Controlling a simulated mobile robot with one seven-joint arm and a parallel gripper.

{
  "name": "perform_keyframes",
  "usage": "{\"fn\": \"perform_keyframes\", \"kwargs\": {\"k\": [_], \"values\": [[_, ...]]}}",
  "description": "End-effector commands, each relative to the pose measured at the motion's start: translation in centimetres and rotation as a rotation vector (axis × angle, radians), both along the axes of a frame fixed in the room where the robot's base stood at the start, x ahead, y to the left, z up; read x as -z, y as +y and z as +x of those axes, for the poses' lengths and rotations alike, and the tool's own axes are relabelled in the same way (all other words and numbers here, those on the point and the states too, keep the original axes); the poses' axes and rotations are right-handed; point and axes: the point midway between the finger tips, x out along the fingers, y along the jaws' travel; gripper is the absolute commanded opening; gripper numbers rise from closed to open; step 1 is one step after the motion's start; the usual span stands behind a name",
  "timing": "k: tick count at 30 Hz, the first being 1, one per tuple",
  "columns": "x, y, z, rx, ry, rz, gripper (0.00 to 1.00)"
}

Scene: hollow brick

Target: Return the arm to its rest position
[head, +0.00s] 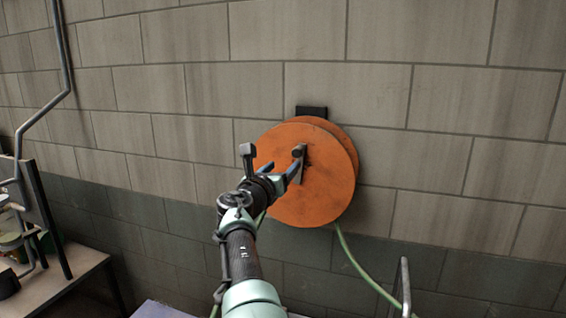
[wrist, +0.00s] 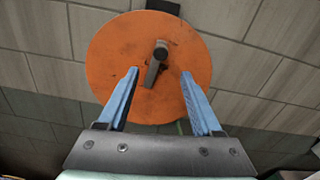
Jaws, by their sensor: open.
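My arm reaches up and forward from the bottom of the head view. My gripper (head: 281,172) is in front of an orange hose reel on the wall. In the wrist view my gripper (wrist: 159,75) has its two blue fingers spread wide, with nothing held between them. The orange reel (head: 330,190) fills the middle of the wrist view (wrist: 110,60) behind the fingers. Its dark crank handle (wrist: 155,67) shows in the gap between the fingertips, and I cannot tell how far beyond them it is. In the head view the handle (head: 299,152) is partly beside the gripper.
A black bracket (head: 311,112) fixes the reel to the block wall (head: 420,50). A green hose (head: 365,274) hangs from the reel. A metal rail (head: 404,285) stands at lower right. A bench (head: 55,285) with items and a grey pipe (head: 64,50) are at left.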

Motion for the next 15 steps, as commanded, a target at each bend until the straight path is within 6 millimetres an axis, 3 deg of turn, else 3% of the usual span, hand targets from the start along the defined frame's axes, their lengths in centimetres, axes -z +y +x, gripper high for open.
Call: {"fn": "perform_keyframes", "kwargs": {"k": [15], "values": [[0.27,0.44,-0.06,-0.007,-0.003,0.016,0.67]]}}
